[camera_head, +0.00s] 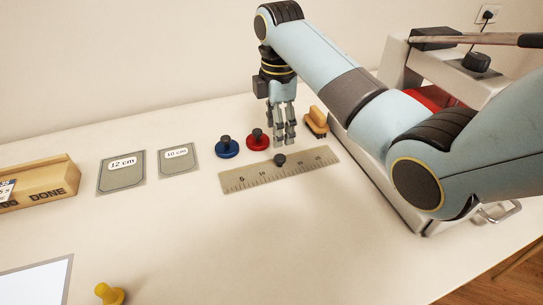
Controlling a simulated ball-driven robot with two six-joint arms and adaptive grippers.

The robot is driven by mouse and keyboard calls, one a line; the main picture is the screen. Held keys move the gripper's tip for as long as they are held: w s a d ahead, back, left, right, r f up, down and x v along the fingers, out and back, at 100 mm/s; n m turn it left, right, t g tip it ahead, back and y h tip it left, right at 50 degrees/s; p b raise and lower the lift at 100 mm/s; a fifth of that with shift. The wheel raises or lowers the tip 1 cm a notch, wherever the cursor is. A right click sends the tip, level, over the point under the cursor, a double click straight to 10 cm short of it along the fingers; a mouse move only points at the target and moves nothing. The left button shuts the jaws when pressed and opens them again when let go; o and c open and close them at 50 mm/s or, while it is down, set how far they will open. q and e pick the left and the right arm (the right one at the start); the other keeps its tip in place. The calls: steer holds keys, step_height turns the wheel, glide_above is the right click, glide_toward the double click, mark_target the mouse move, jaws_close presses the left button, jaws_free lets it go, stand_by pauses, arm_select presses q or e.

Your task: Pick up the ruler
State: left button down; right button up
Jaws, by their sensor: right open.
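The ruler (240,181) is a flat beige strip with dark numbers, lying on the white table and slanting slightly up to the right. A black knob (280,160) stands on its middle. My right gripper (286,143) comes down from above, just behind the ruler and near the knob. Its fingers point down, open and empty; whether their tips touch the table I cannot tell. My left gripper is not in view.
Grey cards (121,175) and a wooden DONE box (50,185) lie left. A machine (395,70) stands right. The front table is mostly clear.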

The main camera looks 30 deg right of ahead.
mark_target(280, 157)
steer(key=f, duration=0.3)
steer(key=shift+s+f, duration=0.25)
steer(key=shift+f, duration=0.1)
steer(key=f, duration=0.5)
steer(key=shift+d+f, duration=0.1)
steer(key=shift+d, duration=0.2)
steer(key=shift+f, duration=0.2)
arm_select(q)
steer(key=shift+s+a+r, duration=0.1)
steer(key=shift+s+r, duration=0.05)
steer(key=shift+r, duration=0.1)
arm_select(e)
steer(key=c, duration=0.3)
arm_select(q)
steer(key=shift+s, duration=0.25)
arm_select(e)
jaws_close()
